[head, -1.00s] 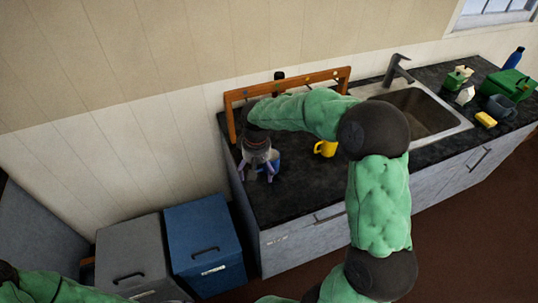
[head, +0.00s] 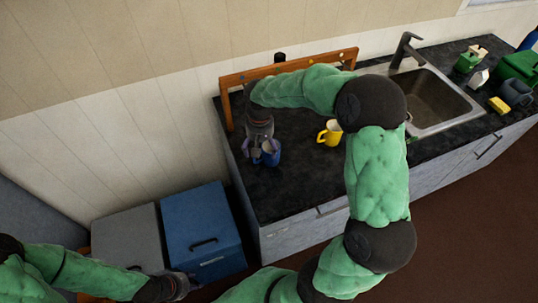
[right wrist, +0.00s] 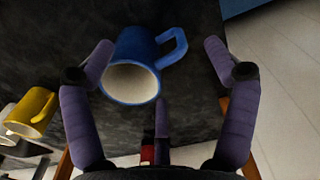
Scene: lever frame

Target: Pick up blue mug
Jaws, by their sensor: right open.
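The blue mug (head: 271,156) stands on the dark countertop near its left end. In the right wrist view the blue mug (right wrist: 138,58) shows its pale inside, with its handle toward the upper right. My right gripper (head: 262,155) is at the mug, with its fingers apart. In the right wrist view the fingers of my right gripper (right wrist: 160,75) spread to either side of the mug; whether they touch it I cannot tell. My left gripper (head: 182,286) is low at the left, far from the mug, and its fingers are too small to read.
A yellow mug (head: 330,133) stands to the right of the blue mug. A wooden lever frame (head: 290,68) stands behind, along the wall. The sink (head: 436,100) and several items are further right. A blue bin (head: 205,225) and a grey bin (head: 128,240) stand left of the counter.

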